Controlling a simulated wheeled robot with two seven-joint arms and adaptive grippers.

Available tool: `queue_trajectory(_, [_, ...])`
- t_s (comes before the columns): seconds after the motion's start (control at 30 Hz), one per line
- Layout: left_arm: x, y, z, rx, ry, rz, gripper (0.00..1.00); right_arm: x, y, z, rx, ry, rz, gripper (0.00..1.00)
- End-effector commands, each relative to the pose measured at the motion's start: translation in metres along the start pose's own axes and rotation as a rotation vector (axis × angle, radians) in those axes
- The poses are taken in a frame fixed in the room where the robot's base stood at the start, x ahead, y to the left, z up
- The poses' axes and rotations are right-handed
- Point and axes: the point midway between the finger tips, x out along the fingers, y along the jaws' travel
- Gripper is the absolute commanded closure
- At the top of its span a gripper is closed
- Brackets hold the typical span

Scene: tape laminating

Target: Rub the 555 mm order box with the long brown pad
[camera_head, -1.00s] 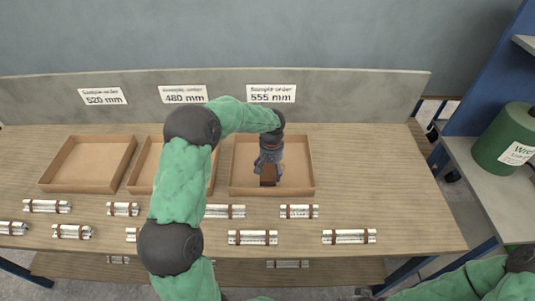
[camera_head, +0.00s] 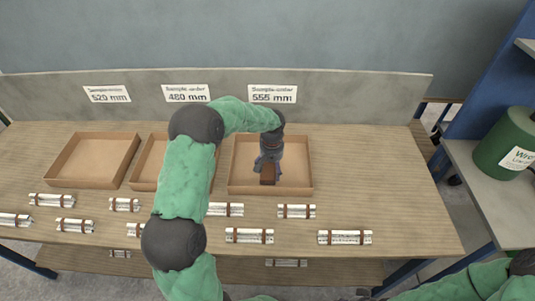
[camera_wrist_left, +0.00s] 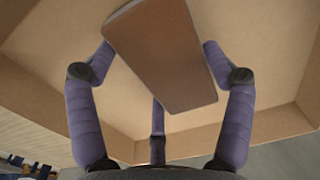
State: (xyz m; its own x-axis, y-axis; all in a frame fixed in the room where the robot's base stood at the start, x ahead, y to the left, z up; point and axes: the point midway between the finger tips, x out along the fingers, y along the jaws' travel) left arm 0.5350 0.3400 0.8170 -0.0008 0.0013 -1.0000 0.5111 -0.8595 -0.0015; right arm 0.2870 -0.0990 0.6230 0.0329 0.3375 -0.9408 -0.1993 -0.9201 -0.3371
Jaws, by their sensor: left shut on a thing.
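The 555 mm order box (camera_head: 300,150) is a shallow open cardboard tray below the "555 mm" sign (camera_head: 273,94). My left gripper (camera_head: 268,168) is over the inside of this box, pointing down. It is shut on a long brown pad (camera_head: 268,174), which also shows between the fingers in the left wrist view (camera_wrist_left: 165,50). The box floor (camera_wrist_left: 255,25) is behind the pad in that view. I cannot tell whether the pad touches it. My right arm shows at the lower right of the head view, but its gripper is out of view.
The 480 mm box (camera_head: 144,165) and the 520 mm box (camera_head: 92,160) stand to the left, the former partly behind my arm. Several silver rolls with brown bands (camera_head: 345,237) lie in front. The table's right part (camera_head: 375,165) is clear. A shelf with a green drum (camera_head: 505,145) stands right.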

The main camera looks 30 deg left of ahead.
Motion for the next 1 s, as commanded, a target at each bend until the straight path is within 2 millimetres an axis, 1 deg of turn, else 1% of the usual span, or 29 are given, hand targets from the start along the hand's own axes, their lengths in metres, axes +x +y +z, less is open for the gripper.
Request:
queue_trajectory(0.07, [-0.005,-0.001,0.000,0.000,-0.003,-0.001,0.45,-0.007,-0.003,0.001,0.000,0.000,0.000,0.60])
queue_trajectory(0.1, [-0.020,-0.001,-0.001,0.000,0.004,0.001,0.45,-0.010,-0.004,0.000,0.000,0.000,0.000,0.60])
queue_trajectory(0.13, [-0.026,-0.002,-0.001,0.000,0.003,0.001,0.45,-0.012,-0.004,0.000,0.000,0.000,0.000,0.60])
queue_trajectory(0.17, [-0.026,-0.002,0.000,0.000,-0.001,-0.001,0.45,-0.014,-0.005,0.000,0.000,0.001,0.000,0.60])
queue_trajectory(0.7, [-0.075,-0.005,-0.003,0.005,0.000,0.000,0.45,-0.046,-0.016,0.002,0.000,0.000,0.000,0.60])
queue_trajectory(0.83, [-0.081,-0.006,-0.003,0.005,0.000,0.000,0.45,-0.050,-0.018,0.002,0.000,0.000,0.000,0.60])
queue_trajectory(1.0, [-0.081,-0.006,-0.003,0.005,0.000,0.000,0.45,-0.049,-0.018,0.002,0.000,0.000,0.000,0.60])
